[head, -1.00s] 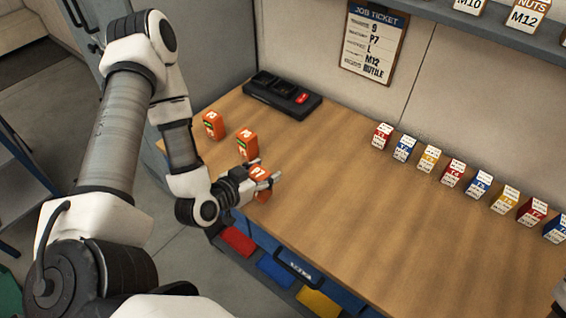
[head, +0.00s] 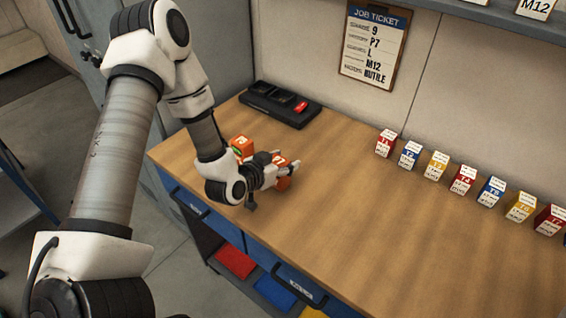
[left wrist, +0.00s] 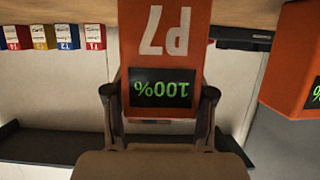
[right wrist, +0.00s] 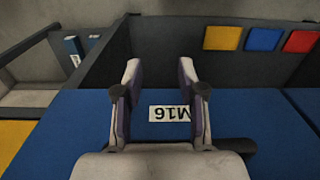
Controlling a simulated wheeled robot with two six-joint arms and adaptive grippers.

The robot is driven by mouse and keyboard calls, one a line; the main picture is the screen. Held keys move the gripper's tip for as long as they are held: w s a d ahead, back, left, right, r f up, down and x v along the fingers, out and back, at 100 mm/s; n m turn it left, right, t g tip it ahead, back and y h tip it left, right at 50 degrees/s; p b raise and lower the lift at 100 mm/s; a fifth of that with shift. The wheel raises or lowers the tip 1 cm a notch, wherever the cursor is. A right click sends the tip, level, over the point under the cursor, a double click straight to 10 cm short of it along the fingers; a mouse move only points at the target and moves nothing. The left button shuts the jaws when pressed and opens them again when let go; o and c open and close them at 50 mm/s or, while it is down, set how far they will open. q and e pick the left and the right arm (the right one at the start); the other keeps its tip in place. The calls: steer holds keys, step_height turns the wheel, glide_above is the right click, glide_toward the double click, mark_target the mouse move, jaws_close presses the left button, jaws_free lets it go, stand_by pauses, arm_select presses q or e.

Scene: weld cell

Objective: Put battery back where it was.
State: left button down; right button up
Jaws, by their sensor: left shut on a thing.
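My left gripper (head: 288,166) is shut on an orange battery (head: 283,183) over the workbench, near its left part. In the left wrist view the held battery (left wrist: 165,45) shows "P7" and a green "100%" display, both upside down. I cannot tell whether its base touches the bench. A second orange battery (head: 241,143) stands behind my left wrist, partly hidden; an orange battery (left wrist: 295,60) also shows at the right of the left wrist view. The black charger (head: 262,106), with a red part, lies at the back of the bench. My right gripper (right wrist: 160,85) is open and empty.
A job ticket (head: 372,43) on the wall reads P7. A row of small coloured boxes (head: 436,165) stands along the back right. The bench middle (head: 370,220) is clear. Below my right gripper is a blue surface with an M16 label (right wrist: 170,113).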

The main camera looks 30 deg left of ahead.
arm_select(q)
steer(key=shift+c, duration=1.9)
jaws_free()
steer(key=p+v, duration=0.6)
steer(key=v, duration=0.6)
